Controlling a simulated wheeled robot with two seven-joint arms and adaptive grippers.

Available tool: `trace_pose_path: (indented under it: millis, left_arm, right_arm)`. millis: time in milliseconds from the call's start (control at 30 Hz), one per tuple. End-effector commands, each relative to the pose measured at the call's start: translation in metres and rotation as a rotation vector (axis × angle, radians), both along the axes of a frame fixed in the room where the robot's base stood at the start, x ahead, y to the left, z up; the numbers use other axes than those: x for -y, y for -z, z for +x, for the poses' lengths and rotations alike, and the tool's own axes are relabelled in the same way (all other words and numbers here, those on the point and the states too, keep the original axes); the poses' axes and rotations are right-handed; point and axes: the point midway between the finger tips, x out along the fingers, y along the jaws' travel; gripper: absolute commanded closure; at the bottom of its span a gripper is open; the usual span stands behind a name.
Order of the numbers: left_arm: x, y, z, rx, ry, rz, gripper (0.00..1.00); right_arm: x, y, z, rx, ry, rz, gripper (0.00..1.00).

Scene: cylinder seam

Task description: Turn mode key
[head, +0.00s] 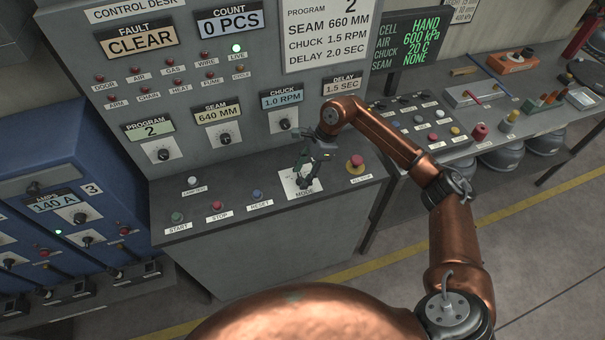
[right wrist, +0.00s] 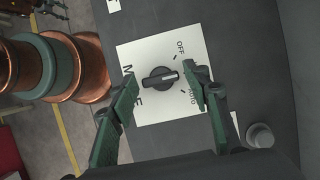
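The mode key is a black knob (right wrist: 160,78) with a pale pointer line, on a white plate (right wrist: 148,52) marked OFF and AUTO. In the right wrist view its pointer aims right, between those two labels. My right gripper (right wrist: 161,84) is open, one green finger on each side of the knob with gaps showing; whether it is level with the knob I cannot tell. In the head view my right gripper (head: 305,182) is over the MODE plate (head: 290,187) on the desk ledge and hides the knob. My left gripper is out of view.
RESET (head: 257,195), STOP (head: 217,206) and START (head: 177,217) buttons lie left along the ledge. The upright control panel (head: 255,122) rises behind. A green-text screen (head: 410,45) shows HAND.

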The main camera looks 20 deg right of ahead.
Motion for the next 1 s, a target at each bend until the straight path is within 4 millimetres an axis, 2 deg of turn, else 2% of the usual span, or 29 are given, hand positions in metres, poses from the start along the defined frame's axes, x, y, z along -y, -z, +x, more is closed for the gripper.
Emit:
trace_pose_path:
  millis: [200, 467, 767, 1000]
  left_arm:
    - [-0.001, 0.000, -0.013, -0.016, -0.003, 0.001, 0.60]
    - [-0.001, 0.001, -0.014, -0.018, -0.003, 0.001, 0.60]
    - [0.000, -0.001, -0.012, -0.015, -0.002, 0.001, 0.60]
    - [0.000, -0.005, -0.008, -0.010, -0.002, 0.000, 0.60]
  right_arm:
    - [0.000, 0.000, 0.000, 0.000, 0.000, 0.000, 0.73]
    - [0.000, 0.000, 0.000, 0.001, 0.000, 0.000, 0.91]
    - [0.001, -0.001, 0.000, 0.001, 0.039, -0.001, 0.91]
    - [0.001, -0.002, -0.001, 0.003, 0.176, -0.001, 0.91]
